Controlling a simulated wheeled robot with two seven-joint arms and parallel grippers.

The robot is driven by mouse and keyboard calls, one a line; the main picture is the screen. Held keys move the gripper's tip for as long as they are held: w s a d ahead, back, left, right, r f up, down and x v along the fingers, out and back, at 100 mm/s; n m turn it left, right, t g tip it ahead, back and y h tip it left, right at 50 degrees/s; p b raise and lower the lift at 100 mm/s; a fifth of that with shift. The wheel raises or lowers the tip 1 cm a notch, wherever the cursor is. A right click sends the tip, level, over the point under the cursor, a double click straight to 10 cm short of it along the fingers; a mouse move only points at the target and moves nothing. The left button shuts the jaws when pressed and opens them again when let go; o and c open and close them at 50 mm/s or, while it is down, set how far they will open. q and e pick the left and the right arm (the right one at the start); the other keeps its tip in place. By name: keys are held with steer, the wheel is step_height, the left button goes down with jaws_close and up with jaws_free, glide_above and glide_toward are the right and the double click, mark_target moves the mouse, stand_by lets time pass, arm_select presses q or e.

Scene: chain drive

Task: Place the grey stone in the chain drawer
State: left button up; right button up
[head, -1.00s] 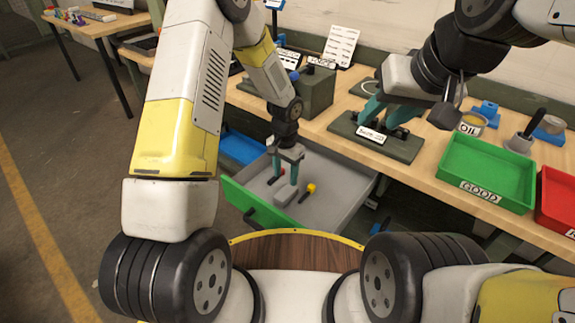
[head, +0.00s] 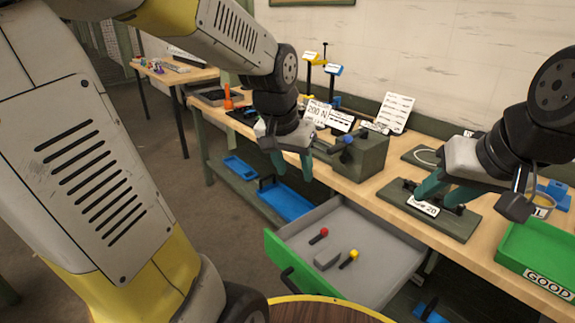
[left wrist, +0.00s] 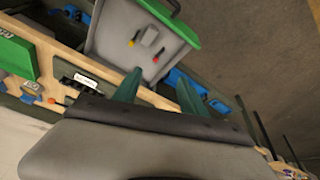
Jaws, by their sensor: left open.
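The grey stone (head: 327,260), a small block, lies on the floor of the pulled-out grey drawer (head: 375,235) with the green front. It also shows in the left wrist view (left wrist: 149,37). A red-headed piece and a yellow-headed piece lie near it. My left gripper (head: 291,168) is open and empty, above and to the left of the drawer, well apart from the stone. In the left wrist view its fingers (left wrist: 157,92) are spread. My right gripper (head: 447,190) is at the dark labelled plate on the bench, its fingers apart with nothing seen held.
A grey-green box (head: 355,155) stands on the bench above the drawer. A green GOOD tray (head: 540,250) is at the right. Blue bins (head: 285,200) sit on the lower shelf left of the drawer. Floor to the left is clear.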

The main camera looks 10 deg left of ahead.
arm_select(q)
steer(key=s+a+r+n+t+h, duration=0.1)
steer(key=s+r, duration=0.4)
steer(key=s, duration=0.5)
steer(key=shift+s+a+n+t, duration=0.15)
steer(key=shift+a+n+t, duration=0.1)
steer(key=shift+n+t, duration=0.3)
